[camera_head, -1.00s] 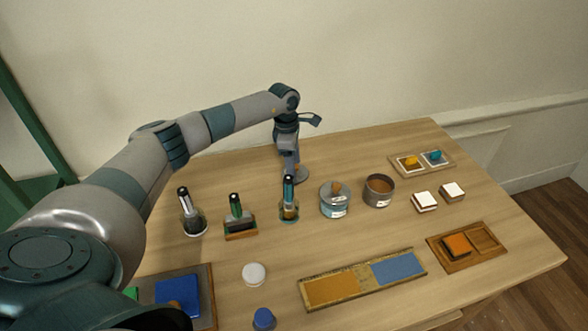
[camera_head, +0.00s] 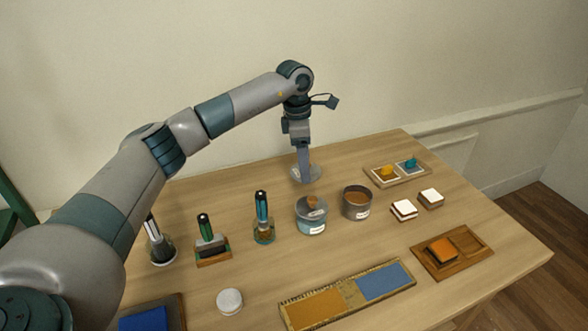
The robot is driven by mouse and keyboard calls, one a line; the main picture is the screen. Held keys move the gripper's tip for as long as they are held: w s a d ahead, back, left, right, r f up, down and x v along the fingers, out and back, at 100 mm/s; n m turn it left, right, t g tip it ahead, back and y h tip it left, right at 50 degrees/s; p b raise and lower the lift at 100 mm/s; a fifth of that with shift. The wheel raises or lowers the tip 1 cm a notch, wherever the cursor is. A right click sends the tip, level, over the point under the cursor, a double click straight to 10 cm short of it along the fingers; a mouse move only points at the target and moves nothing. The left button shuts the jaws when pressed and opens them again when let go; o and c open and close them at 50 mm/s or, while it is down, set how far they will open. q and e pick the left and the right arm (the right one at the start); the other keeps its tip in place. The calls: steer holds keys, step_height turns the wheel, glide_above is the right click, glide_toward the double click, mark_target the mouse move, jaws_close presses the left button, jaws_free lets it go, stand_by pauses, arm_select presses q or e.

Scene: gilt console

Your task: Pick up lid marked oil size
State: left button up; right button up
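My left gripper (camera_head: 304,166) reaches down over the far side of the table from an arm that comes in from the left. It appears shut on a round grey lid (camera_head: 314,174), which looks a little above the tabletop. The fingers hide part of the lid, and I see no readable marking on it. In front of it, to the right, stands an open grey tin (camera_head: 356,204) with brown contents and a white label. Beside that tin is a blue-grey tin (camera_head: 311,222) with its own lid and a brown knob. Its labels are too small to read. My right gripper is out of view.
Bottles and a brush holder (camera_head: 213,250) stand left of the tins. White-topped blocks (camera_head: 404,210), a tray with yellow and teal pieces (camera_head: 398,177) and a wooden tray (camera_head: 452,252) are right. A long two-coloured panel (camera_head: 348,296) and a white disc (camera_head: 229,301) lie in front.

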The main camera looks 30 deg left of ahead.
arm_select(q)
steer(key=shift+d, duration=0.15)
steer(key=shift+r, duration=0.1)
steer(key=shift+s+d+r, duration=0.1)
steer(key=shift+s+d, duration=0.1)
steer(key=s+d+r+m+p, duration=0.2)
steer(key=s+d+m, duration=0.1)
steer(key=s+m, duration=0.4)
steer(key=s+d+r+m+g+p, duration=0.1)
steer(key=s+d+r+m+p, duration=0.1)
steer(key=s+m, duration=0.6)
steer(key=s+d+r+m+g+y+p, duration=0.1)
steer(key=s+d+m+p, duration=0.3)
steer(key=s+m, duration=0.4)
steer(key=s+d+r, duration=0.1)
steer(key=s, duration=0.1)
steer(key=shift+s+d, duration=0.2)
steer(key=shift+s, duration=0.1)
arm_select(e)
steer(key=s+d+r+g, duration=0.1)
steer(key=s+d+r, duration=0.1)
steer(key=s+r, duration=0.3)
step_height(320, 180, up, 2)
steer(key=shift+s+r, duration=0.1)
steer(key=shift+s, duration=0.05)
arm_select(q)
steer(key=shift+r, duration=0.1)
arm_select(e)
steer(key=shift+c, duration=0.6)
